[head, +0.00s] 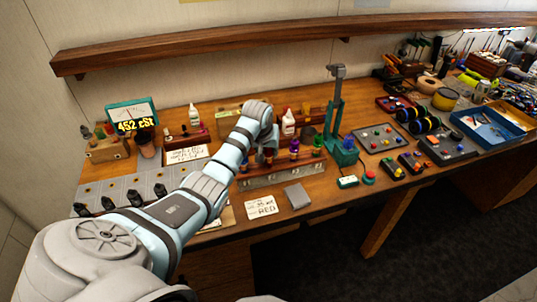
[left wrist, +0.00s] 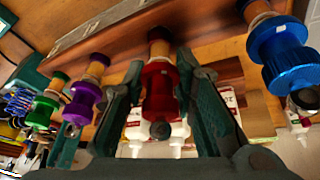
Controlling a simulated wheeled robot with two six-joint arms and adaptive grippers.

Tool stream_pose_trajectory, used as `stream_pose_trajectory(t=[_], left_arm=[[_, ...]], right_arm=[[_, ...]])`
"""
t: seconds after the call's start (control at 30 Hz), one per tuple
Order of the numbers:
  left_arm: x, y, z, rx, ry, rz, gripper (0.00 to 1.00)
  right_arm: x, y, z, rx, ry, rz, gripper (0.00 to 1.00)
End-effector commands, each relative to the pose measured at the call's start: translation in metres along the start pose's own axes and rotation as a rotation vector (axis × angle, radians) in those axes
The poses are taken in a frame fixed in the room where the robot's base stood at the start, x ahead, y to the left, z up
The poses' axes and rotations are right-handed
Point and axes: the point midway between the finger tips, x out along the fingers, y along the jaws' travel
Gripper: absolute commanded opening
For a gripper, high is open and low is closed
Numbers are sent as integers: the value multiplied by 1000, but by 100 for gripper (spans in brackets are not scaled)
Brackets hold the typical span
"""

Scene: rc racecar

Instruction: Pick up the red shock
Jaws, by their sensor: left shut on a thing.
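In the left wrist view, the red shock (left wrist: 160,88) stands between the two fingers of my left gripper (left wrist: 163,70). The fingers are shut on its red body, and its end is at the wooden rack (left wrist: 210,62). I cannot tell whether it is clear of the rack. A blue shock (left wrist: 283,52) is to its right; a purple shock (left wrist: 84,103) and a green shock (left wrist: 42,110) are to its left. In the head view, my left gripper (head: 266,157) is at the rack (head: 280,178), and my arm hides part of it. My right gripper is out of view.
A teal press (head: 337,115) stands right of the rack. A white card (head: 261,207) and a grey block (head: 297,195) lie in front. Bottles (head: 288,123) stand behind. A blue tray (head: 487,122) is far right. A wooden shelf (head: 200,45) runs above the bench.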

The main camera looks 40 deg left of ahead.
Motion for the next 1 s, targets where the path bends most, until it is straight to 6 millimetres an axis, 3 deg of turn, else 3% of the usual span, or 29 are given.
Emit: stream_pose_trajectory(t=[0.17,0.43,1.0], left_arm=[[-17,0,-10,0,4,2,0],[-63,-1,-30,0,3,0,0],[-110,-23,87,1,1,-3,0]], right_arm=[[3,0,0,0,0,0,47],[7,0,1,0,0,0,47],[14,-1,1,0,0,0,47]])
